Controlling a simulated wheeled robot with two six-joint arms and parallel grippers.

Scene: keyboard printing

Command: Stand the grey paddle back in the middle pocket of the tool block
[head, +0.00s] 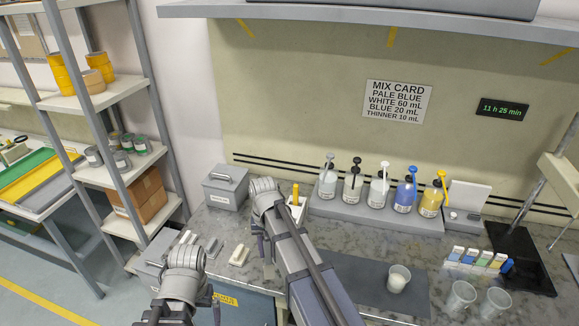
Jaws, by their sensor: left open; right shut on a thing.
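The tool block (299,210) is a small white block on the counter, left of the pump bottles. A yellow-handled tool (295,192) stands in it. My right arm covers part of the block, so its middle pocket cannot be made out. My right gripper (267,256) hangs down from the wrist, left of the block, over the front part of the counter. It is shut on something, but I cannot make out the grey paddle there. My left gripper (216,312) is open, low at the bottom left near the counter's front edge, partly hidden by its own wrist.
Several pump bottles (376,192) stand on a grey riser at the back. A cup of white liquid (397,279) stands on a dark mat (350,272); two clear cups (461,296) stand right. A pale small object (238,255) lies left of my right gripper. A grey box (225,188) stands behind.

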